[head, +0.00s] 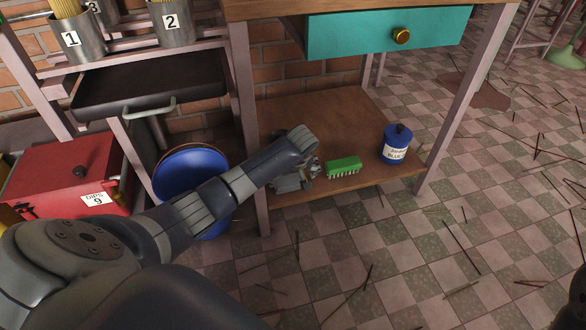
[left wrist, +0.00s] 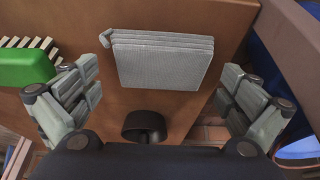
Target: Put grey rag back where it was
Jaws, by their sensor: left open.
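The grey rag (left wrist: 163,62) is a flat, neatly folded square lying on the brown wooden lower shelf (head: 330,112), as the left wrist view shows. My left gripper (head: 296,180) is low over that shelf, left of the green brush. In the left wrist view its fingers (left wrist: 160,88) are spread wide on either side of the rag, with gaps to both edges, and nothing is between them but the view of the rag. In the head view my arm and gripper largely hide the rag.
A green brush (head: 343,166) and a blue canister (head: 397,145) stand right of my left gripper on the shelf. The teal drawer (head: 345,34) is above. A blue bin (head: 186,172) and a red box (head: 60,180) stand left. Thin sticks litter the tiled floor.

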